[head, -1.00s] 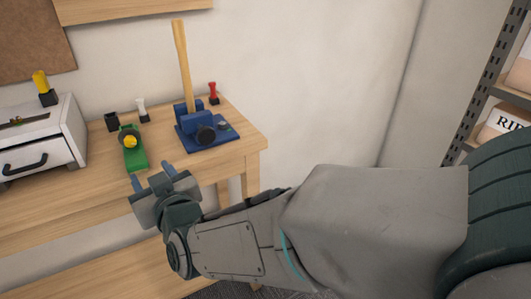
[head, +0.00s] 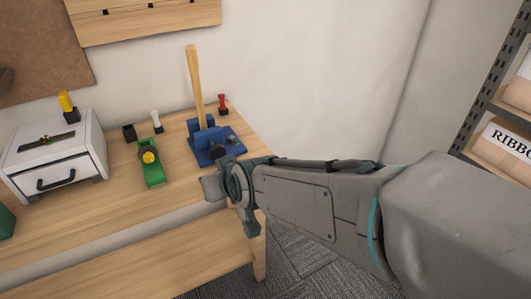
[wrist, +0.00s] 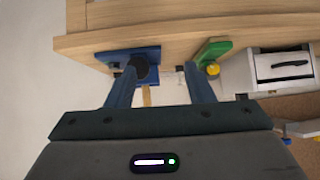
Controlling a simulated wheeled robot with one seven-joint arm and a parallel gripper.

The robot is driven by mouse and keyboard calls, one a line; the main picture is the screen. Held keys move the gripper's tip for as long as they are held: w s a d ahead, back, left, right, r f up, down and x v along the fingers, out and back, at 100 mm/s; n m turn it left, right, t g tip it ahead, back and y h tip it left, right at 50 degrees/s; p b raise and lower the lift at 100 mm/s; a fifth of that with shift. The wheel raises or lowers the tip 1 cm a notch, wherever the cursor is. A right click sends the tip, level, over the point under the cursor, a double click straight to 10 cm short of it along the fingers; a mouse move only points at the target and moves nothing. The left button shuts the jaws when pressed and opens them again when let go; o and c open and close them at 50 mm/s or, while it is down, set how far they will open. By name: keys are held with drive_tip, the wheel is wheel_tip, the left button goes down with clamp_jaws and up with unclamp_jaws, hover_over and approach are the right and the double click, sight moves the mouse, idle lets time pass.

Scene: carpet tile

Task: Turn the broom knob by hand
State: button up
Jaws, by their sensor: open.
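The broom's wooden handle (head: 195,85) stands upright in a blue holder (head: 203,142) near the table's right end. In the wrist view, the blue holder (wrist: 120,53) and dark knob (wrist: 143,70) appear upside down, just beyond and beside the left finger. My gripper (wrist: 161,82) is open, with nothing between its fingers. In the head view my gripper (head: 220,178) is in front of the holder, its fingers largely hidden. Contact with the knob cannot be told.
A green fixture with a yellow knob (head: 149,158) stands left of the holder. Further left is a white drawer box (head: 55,160). Small white (head: 156,122) and red (head: 223,104) handles stand behind. A shelf (head: 500,110) is at the right. Table wood in front is clear.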

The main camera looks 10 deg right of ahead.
drive_tip(key=s+d+r+m+g+h+p, duration=0.2)
drive_tip(key=s+d+r+g+p, duration=0.2)
drive_tip(key=d, duration=0.5)
drive_tip(key=shift+s+d+h+p, duration=0.3)
drive_tip(key=shift+s+p, duration=0.8)
drive_tip(key=shift+s, duration=0.15)
